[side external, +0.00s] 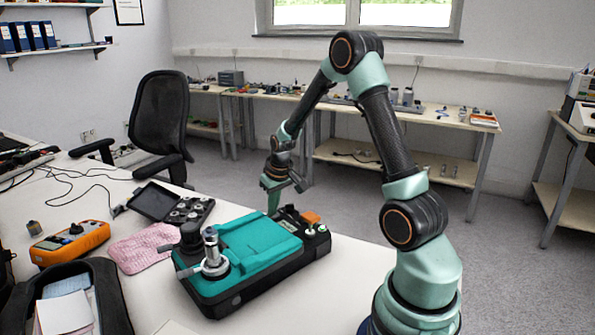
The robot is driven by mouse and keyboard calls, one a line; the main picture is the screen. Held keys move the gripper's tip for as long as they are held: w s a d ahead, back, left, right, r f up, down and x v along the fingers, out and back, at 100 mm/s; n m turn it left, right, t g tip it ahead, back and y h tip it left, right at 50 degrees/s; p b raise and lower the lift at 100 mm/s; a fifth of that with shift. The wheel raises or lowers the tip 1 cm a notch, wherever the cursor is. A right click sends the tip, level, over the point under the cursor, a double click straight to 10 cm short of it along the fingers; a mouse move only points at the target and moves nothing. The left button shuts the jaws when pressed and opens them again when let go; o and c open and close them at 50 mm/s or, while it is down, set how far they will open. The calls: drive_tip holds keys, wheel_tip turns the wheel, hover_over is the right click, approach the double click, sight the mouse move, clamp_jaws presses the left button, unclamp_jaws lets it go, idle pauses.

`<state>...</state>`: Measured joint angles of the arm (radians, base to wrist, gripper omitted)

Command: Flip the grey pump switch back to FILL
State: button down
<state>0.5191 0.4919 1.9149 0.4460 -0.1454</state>
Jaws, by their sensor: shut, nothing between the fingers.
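A teal-topped black device (258,242) lies on the white table. Its far right end carries a black panel with an orange part (310,217) and small pale knobs (310,231). I cannot make out the grey pump switch or its position; it may be among the small parts there or hidden behind my gripper. My gripper (273,208) points down at the far edge of the device, just left of the black panel. It is shut and holds nothing. I cannot tell whether its tips touch the device.
A metal cylinder (211,250) stands upright on the device's near left end. A pink cloth (142,248), an open black case (172,205), an orange meter (70,243) and a black bag (110,297) lie to the left. The table right of the device is clear.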

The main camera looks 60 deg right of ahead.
drive_tip(key=shift+s+d, duration=0.35)
drive_tip(key=shift+d, duration=0.35)
drive_tip(key=shift+r, duration=0.1)
wheel_tip(320, 180, up, 4)
drive_tip(key=shift+w+r, duration=0.15)
drive_tip(key=shift+r, duration=0.1)
drive_tip(key=a+v, duration=0.1)
drive_tip(key=v, duration=0.8)
drive_tip(key=shift+r, duration=0.2)
drive_tip(key=shift+a, duration=0.1)
drive_tip(key=s+a+r+n+t, duration=0.1)
drive_tip(key=s+a, duration=0.3)
drive_tip(key=a, duration=0.7)
drive_tip(key=s+a+r+n+t+y, duration=0.1)
drive_tip(key=s+a+r+n, duration=0.2)
drive_tip(key=a, duration=0.8)
drive_tip(key=shift+s+r+t+y, duration=0.3)
drive_tip(key=shift+s+r, duration=0.05)
drive_tip(key=shift+s, duration=0.7)
